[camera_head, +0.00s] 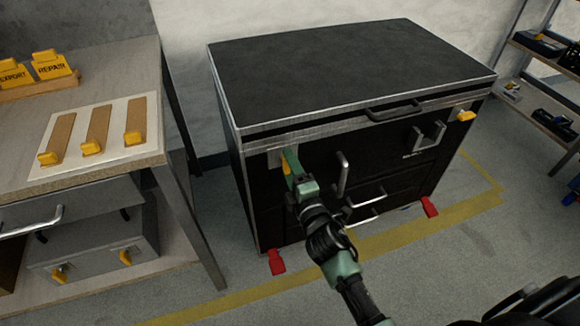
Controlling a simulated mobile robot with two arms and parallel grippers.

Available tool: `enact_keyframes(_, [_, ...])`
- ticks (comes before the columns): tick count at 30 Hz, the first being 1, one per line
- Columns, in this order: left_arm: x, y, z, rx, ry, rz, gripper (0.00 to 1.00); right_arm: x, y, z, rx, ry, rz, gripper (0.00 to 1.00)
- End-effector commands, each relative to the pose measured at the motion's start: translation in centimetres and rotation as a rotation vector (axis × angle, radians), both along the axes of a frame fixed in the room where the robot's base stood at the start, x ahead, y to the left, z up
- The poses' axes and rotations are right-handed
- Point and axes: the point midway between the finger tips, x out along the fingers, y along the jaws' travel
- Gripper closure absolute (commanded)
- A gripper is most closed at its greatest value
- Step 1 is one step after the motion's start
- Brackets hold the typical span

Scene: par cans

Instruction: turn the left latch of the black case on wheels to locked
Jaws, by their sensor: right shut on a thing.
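The black case (350,65) stands on the floor in the middle of the view, with its lid down. Its left latch (285,165) is a yellow handle on a pale plate at the front's upper left. My right gripper (290,158) is shut on this latch and hides most of it, so I cannot tell its exact angle. The right latch (466,116) is yellow and sits at the front's upper right, lying roughly sideways. My left gripper is not in view.
A workbench (110,177) with yellow-handled slots stands close on the left. Handles (343,174) stick out from the case front. Red pedals (277,262) show at its foot. A shelf (545,50) stands at the right. Floor in front is clear, with yellow tape (400,240).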

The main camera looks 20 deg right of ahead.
Motion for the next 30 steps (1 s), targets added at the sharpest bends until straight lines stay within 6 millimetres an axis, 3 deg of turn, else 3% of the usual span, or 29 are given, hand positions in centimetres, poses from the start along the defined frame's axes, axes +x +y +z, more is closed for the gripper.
enact_keyframes(11, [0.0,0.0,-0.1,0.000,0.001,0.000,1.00,0.0,0.0,-0.2,0.010,0.004,-0.001,0.82])
enact_keyframes(12, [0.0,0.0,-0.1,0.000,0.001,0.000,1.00,0.0,0.0,-0.2,0.010,0.004,-0.001,0.34])
enact_keyframes(14, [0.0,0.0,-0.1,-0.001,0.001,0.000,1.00,0.0,0.0,-0.2,0.009,0.004,-0.001,0.20])
enact_keyframes(24, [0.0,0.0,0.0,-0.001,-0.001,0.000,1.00,-0.3,0.0,-0.1,0.006,0.002,0.000,0.20])
enact_keyframes(30, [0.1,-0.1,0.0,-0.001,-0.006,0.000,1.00,-3.0,-0.1,-0.1,0.006,0.004,-0.001,0.20])
